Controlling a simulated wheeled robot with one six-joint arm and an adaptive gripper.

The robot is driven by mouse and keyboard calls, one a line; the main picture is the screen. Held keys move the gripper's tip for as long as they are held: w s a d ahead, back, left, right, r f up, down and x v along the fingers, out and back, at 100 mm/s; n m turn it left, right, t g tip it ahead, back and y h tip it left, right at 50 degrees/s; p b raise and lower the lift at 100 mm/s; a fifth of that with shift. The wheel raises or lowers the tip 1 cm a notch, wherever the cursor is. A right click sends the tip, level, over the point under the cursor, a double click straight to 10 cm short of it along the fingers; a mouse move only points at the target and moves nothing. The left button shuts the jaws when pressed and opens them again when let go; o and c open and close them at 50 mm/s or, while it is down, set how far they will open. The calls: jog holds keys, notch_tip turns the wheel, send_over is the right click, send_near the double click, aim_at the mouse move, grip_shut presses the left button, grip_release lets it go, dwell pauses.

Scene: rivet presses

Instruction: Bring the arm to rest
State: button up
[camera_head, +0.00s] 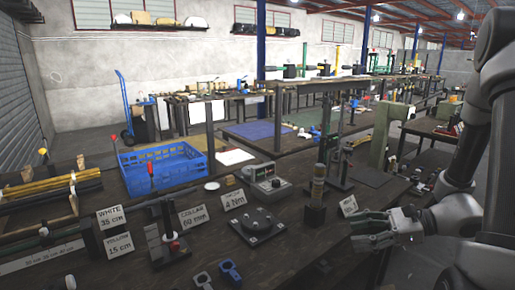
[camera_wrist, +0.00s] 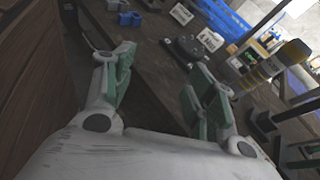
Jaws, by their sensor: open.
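My gripper (camera_head: 368,232) is at the right of the head view, above the front right part of the dark workbench (camera_head: 300,215). Its green-padded fingers point left and are apart. In the wrist view my gripper (camera_wrist: 160,95) shows two spread fingers with nothing between them. My grey arm comes in from the right edge of the head view, bent down to the gripper. I cannot tell how high the gripper is above the bench.
Near the gripper stand a brass-coloured cylinder (camera_head: 318,186) and a dark press (camera_head: 338,150). A blue crate (camera_head: 165,180), a round black fixture (camera_head: 258,223), a grey meter box (camera_head: 267,182) and blue clamps (camera_head: 230,270) are on the bench. Several label cards stand there.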

jog(key=s+d+r+n+g+h, duration=0.5)
jog(key=s+d+n+h, duration=0.35)
jog(key=s+n, duration=0.35)
notch_tip(320, 180, up, 13)
jog(key=n+t+h, duration=0.5)
jog(key=n, duration=0.2)
jog(key=shift+d+t, duration=0.25)
jog(key=shift+t, duration=0.05)
